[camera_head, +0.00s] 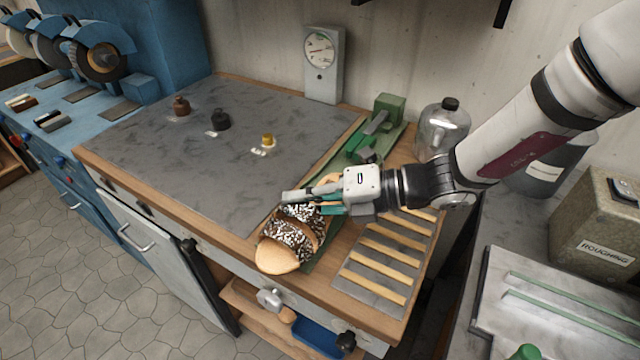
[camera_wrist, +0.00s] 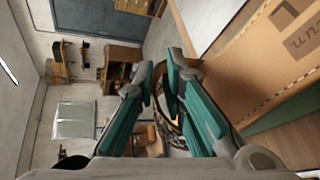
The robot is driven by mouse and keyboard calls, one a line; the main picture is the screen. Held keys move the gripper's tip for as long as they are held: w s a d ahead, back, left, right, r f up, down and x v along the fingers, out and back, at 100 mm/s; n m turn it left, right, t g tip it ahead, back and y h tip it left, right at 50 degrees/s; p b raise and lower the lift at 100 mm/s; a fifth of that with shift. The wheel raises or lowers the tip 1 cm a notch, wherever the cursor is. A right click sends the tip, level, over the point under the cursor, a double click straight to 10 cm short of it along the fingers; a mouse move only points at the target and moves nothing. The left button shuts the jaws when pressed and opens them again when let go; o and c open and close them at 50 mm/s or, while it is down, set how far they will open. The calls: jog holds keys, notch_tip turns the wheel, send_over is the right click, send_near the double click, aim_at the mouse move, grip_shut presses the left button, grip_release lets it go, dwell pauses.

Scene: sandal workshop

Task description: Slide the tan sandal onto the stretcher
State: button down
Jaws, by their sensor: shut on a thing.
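The tan sandal (camera_head: 278,256), with black-and-white speckled straps, lies at the front of the green stretcher (camera_head: 330,225), toe end toward the bench's front edge. The stretcher's green block and clamp stand at the back of its bed. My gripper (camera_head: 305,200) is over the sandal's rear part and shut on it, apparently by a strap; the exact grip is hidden. In the wrist view, the teal fingers (camera_wrist: 162,88) close around a dark strap-like loop. A tan stitched surface with lettering (camera_wrist: 262,70), apparently the footbed, fills the right side.
A slatted rack (camera_head: 385,262) lies right of the stretcher. A glass jar (camera_head: 442,130) and a dial gauge (camera_head: 322,65) stand at the back. Small weights or stoppers (camera_head: 220,120) sit on the grey bench top (camera_head: 190,165), which is otherwise clear.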

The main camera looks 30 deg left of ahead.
jog(key=w, duration=0.6)
jog(key=w+a, duration=0.1)
jog(key=w, duration=0.2)
jog(key=shift+a+f+b, duration=0.1)
jog(key=shift+f+b, duration=0.2)
jog(key=shift+f, duration=1.85)
jog(key=c, duration=1.6)
grip_release()
jog(key=v, duration=1.2)
jog(key=shift+s, duration=0.1)
